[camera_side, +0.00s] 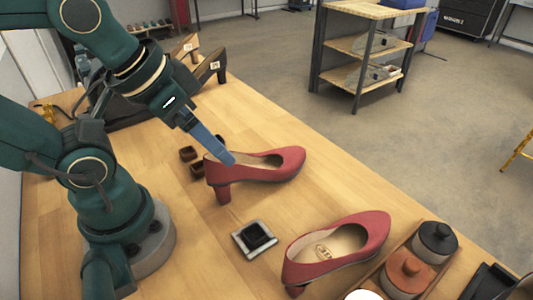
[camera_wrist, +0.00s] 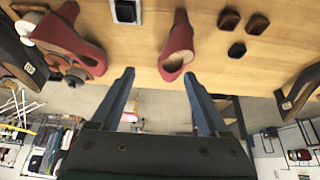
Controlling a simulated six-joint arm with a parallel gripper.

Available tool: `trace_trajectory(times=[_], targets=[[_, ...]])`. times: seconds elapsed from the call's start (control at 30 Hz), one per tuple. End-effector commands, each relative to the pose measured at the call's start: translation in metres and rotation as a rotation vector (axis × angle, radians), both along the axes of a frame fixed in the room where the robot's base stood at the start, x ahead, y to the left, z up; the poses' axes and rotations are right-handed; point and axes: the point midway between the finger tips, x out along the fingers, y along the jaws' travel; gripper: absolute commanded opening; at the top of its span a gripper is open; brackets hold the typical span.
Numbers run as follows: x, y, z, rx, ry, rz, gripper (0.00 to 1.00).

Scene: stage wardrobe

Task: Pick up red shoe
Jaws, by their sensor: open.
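Two red high-heeled shoes stand on the wooden table. The nearer-to-arm red shoe (camera_side: 262,172) stands upright at the middle of the side view, its heel toward my arm; it also shows in the wrist view (camera_wrist: 180,42). The other red shoe (camera_side: 345,247) is at the front right, and at upper left in the wrist view (camera_wrist: 62,38). My gripper (camera_side: 232,160) points down at the heel end of the first shoe. In the wrist view my gripper (camera_wrist: 157,73) has its fingers apart with nothing between them; the shoe lies beyond, closer to the right finger. Contact cannot be told.
Small dark brown blocks (camera_side: 188,153) lie left of the first shoe. A black item on a pale square dish (camera_side: 254,239) sits in front of it. A tray with lidded jars (camera_side: 405,270) stands at front right. Dark shoes with tags (camera_side: 208,68) stand at the back.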

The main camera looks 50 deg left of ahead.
Motion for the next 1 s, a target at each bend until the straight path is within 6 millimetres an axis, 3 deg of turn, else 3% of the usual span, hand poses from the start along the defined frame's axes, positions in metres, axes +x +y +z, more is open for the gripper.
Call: trace_trajectory(times=[0.27,0.33,0.37,0.7,0.87,1.0], targets=[[0.0,0.0,0.0,0.0,0.0,0.0,0.78],[0.0,0.0,0.0,0.0,0.0,0.0,0.97],[0.0,0.0,0.0,0.0,0.0,0.0,1.0],[0.001,-0.001,0.004,-0.03,-0.003,0.05,1.0],[0.019,-0.009,0.026,-0.099,0.008,0.118,1.0],[0.039,-0.029,0.036,-0.151,0.07,0.13,1.0]])
